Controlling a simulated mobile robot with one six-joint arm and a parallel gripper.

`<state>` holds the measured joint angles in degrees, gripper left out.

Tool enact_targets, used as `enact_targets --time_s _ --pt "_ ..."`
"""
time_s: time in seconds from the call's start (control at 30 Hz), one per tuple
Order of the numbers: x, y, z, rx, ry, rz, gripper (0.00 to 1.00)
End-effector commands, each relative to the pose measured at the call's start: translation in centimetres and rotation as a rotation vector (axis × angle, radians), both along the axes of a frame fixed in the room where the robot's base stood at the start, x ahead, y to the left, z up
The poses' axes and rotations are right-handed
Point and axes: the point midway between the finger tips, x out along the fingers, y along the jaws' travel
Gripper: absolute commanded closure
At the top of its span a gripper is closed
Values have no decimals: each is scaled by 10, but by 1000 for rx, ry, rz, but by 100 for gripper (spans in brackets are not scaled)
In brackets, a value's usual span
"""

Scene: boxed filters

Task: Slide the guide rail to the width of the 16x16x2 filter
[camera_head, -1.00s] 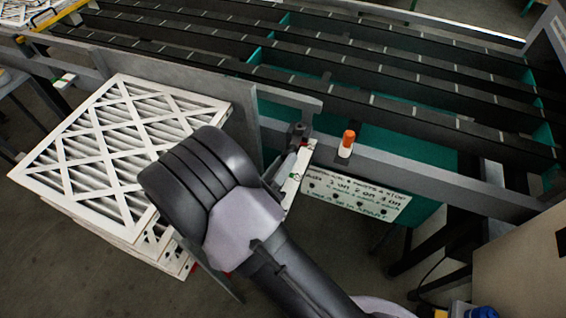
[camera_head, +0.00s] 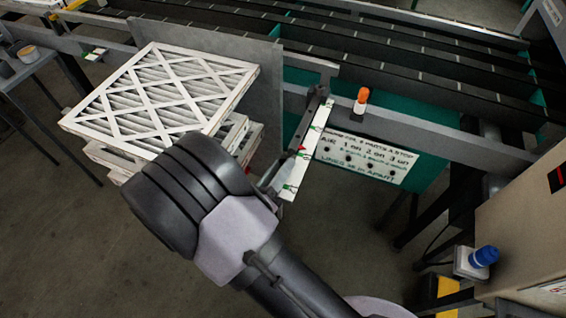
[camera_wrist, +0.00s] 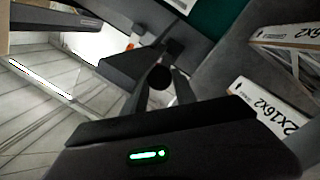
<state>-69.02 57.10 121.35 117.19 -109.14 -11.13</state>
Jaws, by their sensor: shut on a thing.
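The guide rail (camera_head: 228,48) is a long grey panel along the near side of the conveyor. Its bracket reaches right to a dark slide with a knob (camera_head: 318,92). A white scale strip (camera_head: 318,128) with green marks runs toward me from there, and a red pointer (camera_head: 302,150) sits beside it. My gripper (camera_wrist: 158,78) is shut on a dark round handle, seen in the wrist view. White-framed pleated filters (camera_head: 160,95) are stacked left of the panel.
An orange-capped bottle (camera_head: 361,100) stands on the front beam right of the bracket. A printed sign (camera_head: 365,158) hangs below it.

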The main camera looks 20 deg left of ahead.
Motion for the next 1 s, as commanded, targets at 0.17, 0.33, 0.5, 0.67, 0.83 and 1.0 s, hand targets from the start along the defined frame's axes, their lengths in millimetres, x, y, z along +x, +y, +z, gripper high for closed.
enact_targets --time_s 0.17,0.33,0.5,0.67,0.83,1.0 --pt "-14 1 0 0 0 0 100" --pt "-18 1 0 1 0 -1 100" --pt "-19 1 0 1 0 -1 100" --pt "-19 1 0 1 0 -1 57" --pt "-18 1 0 1 -1 -1 45" --pt "-18 2 0 1 0 0 45"
